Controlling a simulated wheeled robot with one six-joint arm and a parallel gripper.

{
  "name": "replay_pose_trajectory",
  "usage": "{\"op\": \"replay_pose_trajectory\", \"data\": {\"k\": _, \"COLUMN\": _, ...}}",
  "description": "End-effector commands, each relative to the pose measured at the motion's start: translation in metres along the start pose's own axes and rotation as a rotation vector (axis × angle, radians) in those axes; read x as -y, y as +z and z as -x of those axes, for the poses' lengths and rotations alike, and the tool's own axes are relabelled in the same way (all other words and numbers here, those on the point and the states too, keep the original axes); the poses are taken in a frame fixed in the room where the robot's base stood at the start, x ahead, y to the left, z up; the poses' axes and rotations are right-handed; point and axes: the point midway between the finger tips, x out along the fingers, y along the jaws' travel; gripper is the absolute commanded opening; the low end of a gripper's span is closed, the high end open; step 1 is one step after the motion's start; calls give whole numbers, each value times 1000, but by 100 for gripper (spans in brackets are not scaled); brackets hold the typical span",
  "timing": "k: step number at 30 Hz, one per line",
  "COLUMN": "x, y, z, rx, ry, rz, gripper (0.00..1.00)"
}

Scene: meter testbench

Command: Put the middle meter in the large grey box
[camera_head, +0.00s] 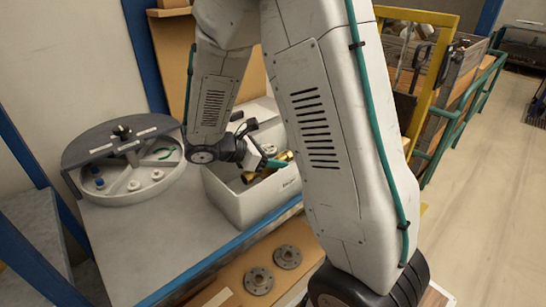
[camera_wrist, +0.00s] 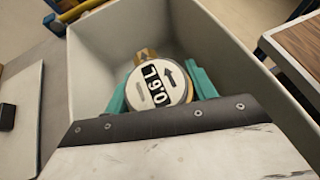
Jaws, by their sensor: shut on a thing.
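A brass meter (camera_wrist: 163,87) with a white round face, black digits and an arrow sits between the two teal fingers of my gripper (camera_wrist: 160,90) in the wrist view. My gripper is shut on it. In the wrist view the meter is inside the outline of the large grey box (camera_wrist: 98,60), with box walls on several sides. In the head view the box (camera_head: 262,205) stands on the bench, and my gripper (camera_head: 268,165) with the meter (camera_head: 284,158) is at its opening. I cannot tell whether the meter touches the box floor. My arm hides part of the box.
A round grey tray (camera_head: 127,193) with compartments and small parts stands on the bench to the left. Two metal flanges (camera_head: 273,268) lie on a wooden shelf in front. A yellow frame (camera_head: 432,75) and a green rail (camera_head: 462,120) stand at the right.

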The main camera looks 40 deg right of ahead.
Motion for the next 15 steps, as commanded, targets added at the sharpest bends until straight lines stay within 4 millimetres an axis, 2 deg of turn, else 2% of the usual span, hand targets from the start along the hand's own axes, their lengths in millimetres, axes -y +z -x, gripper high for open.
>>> {"op": "replay_pose_trajectory", "data": {"k": 15, "x": 0, "y": -10, "z": -6, "rx": 2, "ry": 0, "rz": 0, "gripper": 2}}
